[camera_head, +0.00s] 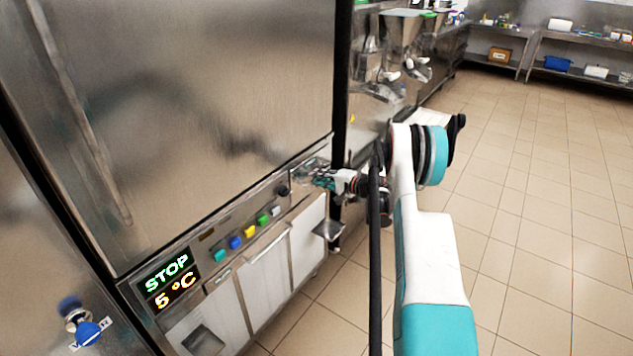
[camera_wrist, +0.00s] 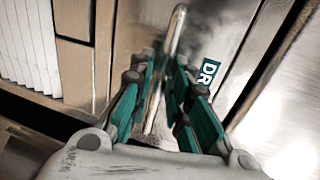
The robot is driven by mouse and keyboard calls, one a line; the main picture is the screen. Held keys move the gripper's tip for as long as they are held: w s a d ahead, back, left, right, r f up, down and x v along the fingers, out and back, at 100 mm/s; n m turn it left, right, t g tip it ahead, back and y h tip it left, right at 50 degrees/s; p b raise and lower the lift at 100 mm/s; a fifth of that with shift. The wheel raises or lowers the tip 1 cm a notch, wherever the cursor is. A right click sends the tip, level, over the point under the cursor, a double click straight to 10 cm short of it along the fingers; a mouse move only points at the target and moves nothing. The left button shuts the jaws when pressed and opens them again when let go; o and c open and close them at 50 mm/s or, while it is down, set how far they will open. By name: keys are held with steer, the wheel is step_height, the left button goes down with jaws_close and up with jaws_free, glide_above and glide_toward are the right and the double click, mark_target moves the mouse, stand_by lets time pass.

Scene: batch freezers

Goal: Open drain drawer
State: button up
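A metal bar handle (camera_wrist: 176,32) stands on a steel front panel in the wrist view. A teal label (camera_wrist: 209,72) with the letters "DR" is to its right. My gripper (camera_wrist: 160,85) is open, with one teal-padded finger on each side of the bar's lower part. A gap shows between the pads, and I cannot tell whether either touches the bar. In the head view my gripper (camera_head: 318,175) is at the upper right of the freezer's lower front, right of the buttons. It hides the handle and label there. The drawer's outline is unclear.
The steel freezer (camera_head: 210,90) fills the left, with a display (camera_head: 170,280) reading STOP and 5 °C. Coloured buttons (camera_head: 250,232) line its panel. A small steel ledge (camera_head: 328,230) juts out below my gripper. Tiled floor at the right is clear.

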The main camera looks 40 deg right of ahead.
steer(key=shift+w+a+f, duration=0.1)
steer(key=shift+w+a, duration=0.1)
steer(key=shift+w, duration=0.25)
jaws_close()
